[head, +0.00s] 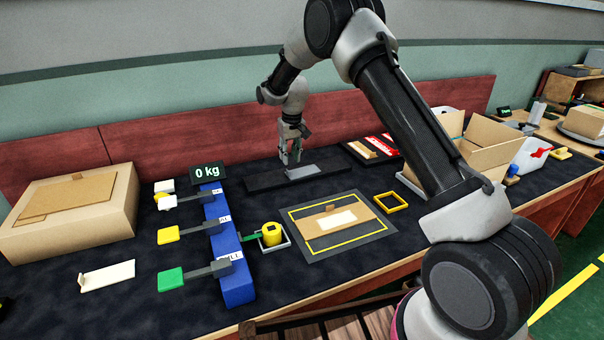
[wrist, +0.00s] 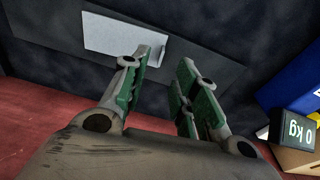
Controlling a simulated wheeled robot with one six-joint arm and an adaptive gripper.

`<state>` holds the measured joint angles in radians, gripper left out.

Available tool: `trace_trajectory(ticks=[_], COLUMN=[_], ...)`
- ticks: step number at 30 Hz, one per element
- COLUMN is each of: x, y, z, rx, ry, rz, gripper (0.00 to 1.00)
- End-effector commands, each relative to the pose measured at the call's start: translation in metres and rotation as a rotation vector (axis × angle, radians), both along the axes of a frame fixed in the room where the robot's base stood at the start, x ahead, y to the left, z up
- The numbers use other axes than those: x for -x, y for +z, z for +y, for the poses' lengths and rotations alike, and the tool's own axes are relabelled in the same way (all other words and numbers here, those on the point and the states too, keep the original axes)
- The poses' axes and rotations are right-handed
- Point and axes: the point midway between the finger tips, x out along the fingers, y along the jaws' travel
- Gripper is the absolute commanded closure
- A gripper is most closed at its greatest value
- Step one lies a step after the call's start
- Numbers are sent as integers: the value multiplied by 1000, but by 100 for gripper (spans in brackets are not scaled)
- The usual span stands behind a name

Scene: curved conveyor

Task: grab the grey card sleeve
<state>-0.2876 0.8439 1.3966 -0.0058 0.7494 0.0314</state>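The grey card sleeve (head: 302,172) is a flat, light grey rectangle lying on a long dark board at the back of the table. It also shows in the wrist view as a pale rectangle (wrist: 112,36) beyond my fingertips. My gripper (head: 289,160) points down over the board, just at the left end of the sleeve in the head view. In the wrist view my gripper (wrist: 168,62) has its two green-padded fingers apart with nothing between them. The left finger's tip overlaps the sleeve's edge in that view; I cannot tell whether they touch.
The dark board (head: 262,182) lies before the red back panel (head: 210,125). A yellow-lined mat with a package (head: 357,240) is in front. Red-striped cards (head: 362,152) and an open carton (head: 487,140) are to the right.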

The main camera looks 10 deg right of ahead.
Motion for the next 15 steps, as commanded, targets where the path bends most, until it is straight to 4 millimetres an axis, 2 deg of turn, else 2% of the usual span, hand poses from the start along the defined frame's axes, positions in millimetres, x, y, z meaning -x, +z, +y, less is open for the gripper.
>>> trace_trajectory(ticks=[8,15], x=[-5,-12], y=[-29,-64], z=[3,6], rx=[0,0], ry=[-1,-1], rz=[2,2], gripper=[71,71])
